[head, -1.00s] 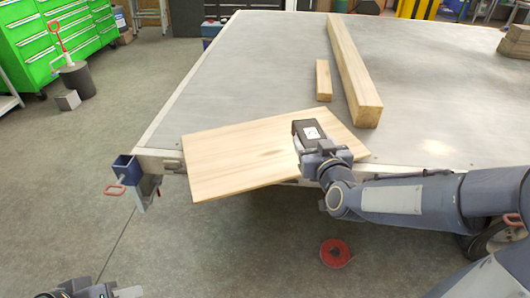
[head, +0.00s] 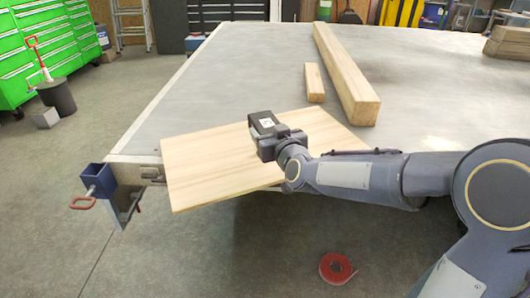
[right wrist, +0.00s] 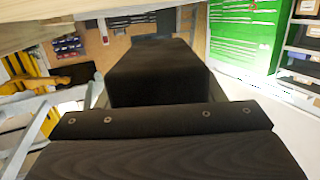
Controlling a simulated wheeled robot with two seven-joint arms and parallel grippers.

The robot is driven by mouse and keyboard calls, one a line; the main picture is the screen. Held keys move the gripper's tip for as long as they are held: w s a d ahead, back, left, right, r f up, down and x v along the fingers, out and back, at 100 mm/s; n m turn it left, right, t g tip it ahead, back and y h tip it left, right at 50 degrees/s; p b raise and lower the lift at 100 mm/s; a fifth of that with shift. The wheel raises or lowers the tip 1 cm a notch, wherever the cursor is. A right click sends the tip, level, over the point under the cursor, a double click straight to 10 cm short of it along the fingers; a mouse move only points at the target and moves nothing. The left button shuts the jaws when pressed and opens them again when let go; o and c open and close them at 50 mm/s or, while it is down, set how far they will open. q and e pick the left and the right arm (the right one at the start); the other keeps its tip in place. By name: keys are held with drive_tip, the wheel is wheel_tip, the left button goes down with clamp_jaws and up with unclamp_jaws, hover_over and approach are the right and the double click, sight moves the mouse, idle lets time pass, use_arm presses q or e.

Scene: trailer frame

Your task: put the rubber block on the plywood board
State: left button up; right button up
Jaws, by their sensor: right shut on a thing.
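The pale plywood board (head: 210,165) lies at a slant on the near edge of the trailer deck, its front corner jutting past the edge. My right gripper (head: 264,132) is over the board's right half, its arm coming in from the right. It is shut on the black rubber block (right wrist: 155,70), which fills the middle of the right wrist view between the fingers. The head view shows little of the block, and I cannot tell whether it touches the board. My left gripper is out of view.
A long timber beam (head: 345,75) and a short wood piece (head: 314,83) lie on the grey deck (head: 225,80) behind the board. A blue bracket with a red-handled clamp (head: 100,182) is at the deck's left corner. A red tape roll (head: 335,268) lies on the floor.

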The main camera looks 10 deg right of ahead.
drive_tip(key=shift+w+a+f, duration=0.25)
drive_tip(key=shift+w+f, duration=0.4)
drive_tip(key=shift+f, duration=0.1)
drive_tip(key=f, duration=0.1)
drive_tip(key=f+b, duration=0.2)
drive_tip(key=shift+w+a+f, duration=0.1)
drive_tip(key=shift+w+f, duration=0.15)
drive_tip(key=shift+f, duration=0.15)
drive_tip(key=shift+r, duration=0.1)
drive_tip(key=o, duration=0.9)
drive_tip(key=shift+f, duration=0.25)
drive_tip(key=o, duration=0.4)
drive_tip(key=shift+o, duration=0.2)
drive_tip(key=shift+r, duration=0.1)
